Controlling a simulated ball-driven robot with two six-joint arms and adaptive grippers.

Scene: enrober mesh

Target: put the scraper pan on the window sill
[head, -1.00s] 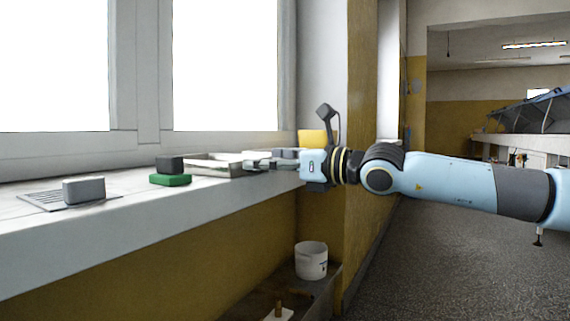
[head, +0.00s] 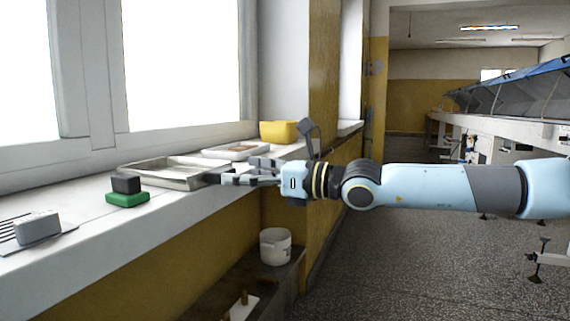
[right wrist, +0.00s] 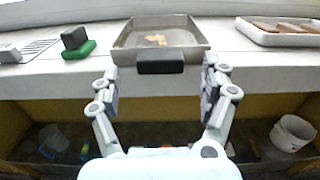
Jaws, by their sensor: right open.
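The scraper pan, a shallow metal tray with a dark block handle, lies flat on the window sill (head: 85,228). The pan (head: 160,182) is left of my right gripper (head: 238,174) in the head view. In the right wrist view the pan (right wrist: 128,44) holds some orange-brown scraps, and its handle (right wrist: 160,68) points toward me. My right gripper (right wrist: 160,76) is open, its fingers standing either side of the handle with gaps, touching nothing that I can see. My left gripper is not in view.
On the sill stand a green block with a dark top (head: 127,198), a grey block on a slotted plate (head: 38,227), a white tray of brown pieces (head: 210,153) and a yellow tub (head: 278,131). A white bucket (head: 275,247) stands on a lower shelf.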

